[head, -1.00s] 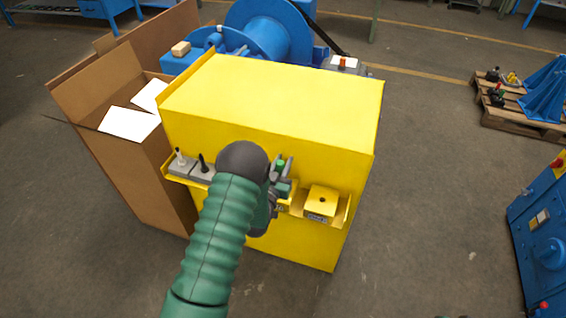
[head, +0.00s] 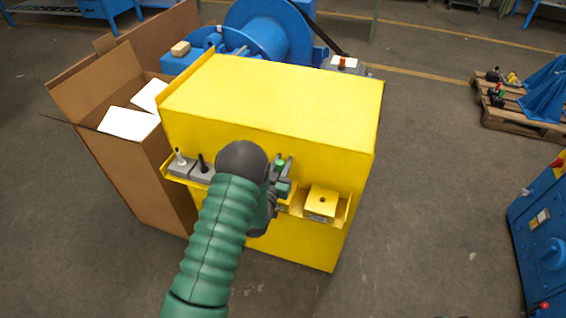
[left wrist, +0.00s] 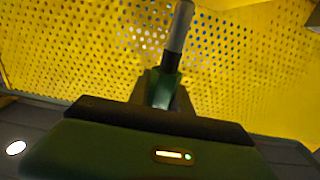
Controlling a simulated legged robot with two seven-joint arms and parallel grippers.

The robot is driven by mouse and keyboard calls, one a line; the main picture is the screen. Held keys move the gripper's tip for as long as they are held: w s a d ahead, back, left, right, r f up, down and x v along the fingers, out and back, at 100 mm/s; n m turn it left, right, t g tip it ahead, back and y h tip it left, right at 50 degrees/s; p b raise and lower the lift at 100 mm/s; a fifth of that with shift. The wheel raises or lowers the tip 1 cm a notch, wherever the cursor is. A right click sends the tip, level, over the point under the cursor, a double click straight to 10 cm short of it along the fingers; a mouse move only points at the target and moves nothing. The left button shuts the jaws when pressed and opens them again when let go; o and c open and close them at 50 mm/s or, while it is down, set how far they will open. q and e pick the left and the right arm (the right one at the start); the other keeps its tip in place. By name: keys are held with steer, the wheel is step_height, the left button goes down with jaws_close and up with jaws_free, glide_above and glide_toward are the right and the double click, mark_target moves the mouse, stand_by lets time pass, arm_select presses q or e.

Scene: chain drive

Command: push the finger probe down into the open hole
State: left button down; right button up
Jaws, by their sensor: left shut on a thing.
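My left gripper (head: 282,188) is at the front of the yellow guard box, just left of a small yellow block (head: 316,206). The block has one dark open hole (head: 322,200) in its top. The gripper is shut on the finger probe, whose green part (head: 280,163) shows between the jaws in the head view. In the left wrist view a grey rod with a rounded end (left wrist: 178,28) rises from a green part, which looks like the same probe. The probe is beside the block and apart from the hole. My wrist hides part of the grip. My right gripper is not in view.
The yellow guard box (head: 280,95) stands behind a narrow yellow shelf. Two grey blocks with upright pins, one pale (head: 180,160) and one black (head: 202,166), sit on its left end. An open cardboard box (head: 125,170) stands at the left.

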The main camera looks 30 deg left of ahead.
arm_select(q)
steer(key=shift+f+b, duration=2.65)
steer(key=shift+f, duration=0.35)
steer(key=c, duration=1.1)
jaws_free()
steer(key=shift+r, duration=0.1)
steer(key=b+v, duration=0.2)
steer(key=v, duration=1.5)
steer(key=shift+w+a, duration=0.1)
